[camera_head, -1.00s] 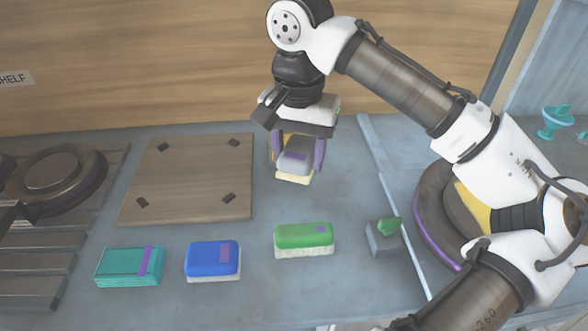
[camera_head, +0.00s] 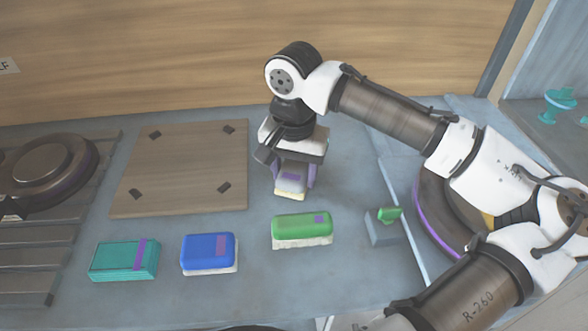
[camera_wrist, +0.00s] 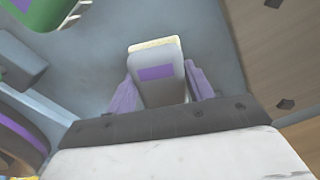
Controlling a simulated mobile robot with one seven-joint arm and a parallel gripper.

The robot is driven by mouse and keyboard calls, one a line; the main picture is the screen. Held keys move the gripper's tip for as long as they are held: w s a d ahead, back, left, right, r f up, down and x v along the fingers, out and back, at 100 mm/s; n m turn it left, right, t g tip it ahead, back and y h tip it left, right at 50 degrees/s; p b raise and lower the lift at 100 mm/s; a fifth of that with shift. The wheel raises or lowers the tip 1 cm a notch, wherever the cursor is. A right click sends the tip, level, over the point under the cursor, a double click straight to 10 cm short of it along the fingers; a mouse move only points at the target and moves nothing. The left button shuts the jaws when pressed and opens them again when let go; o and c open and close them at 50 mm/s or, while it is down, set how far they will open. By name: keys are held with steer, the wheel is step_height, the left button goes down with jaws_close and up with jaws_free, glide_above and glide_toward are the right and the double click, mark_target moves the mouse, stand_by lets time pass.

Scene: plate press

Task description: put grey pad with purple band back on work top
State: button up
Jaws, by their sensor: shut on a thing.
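The grey pad with the purple band (camera_head: 291,183) is between the fingers of my gripper (camera_head: 294,180), with its pale yellow underside facing down. In the wrist view the pad (camera_wrist: 157,87) sits between the two purple fingers of my gripper (camera_wrist: 160,90), which are shut on its sides. The pad is just above or on the grey work top (camera_head: 345,190), to the right of the brown board; I cannot tell whether it touches.
A brown board (camera_head: 180,170) lies to the left. A teal pad (camera_head: 122,262), a blue pad (camera_head: 208,252) and a green pad (camera_head: 302,229) stand in a row in front. A small block with a green knob (camera_head: 383,225) is to the right. A round plate press (camera_head: 40,170) is at the far left.

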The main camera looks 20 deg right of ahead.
mark_target(294, 170)
steer(key=o, duration=0.9)
steer(key=shift+f, duration=0.1)
step_height(294, 170, up, 12)
steer(key=shift+r, duration=0.15)
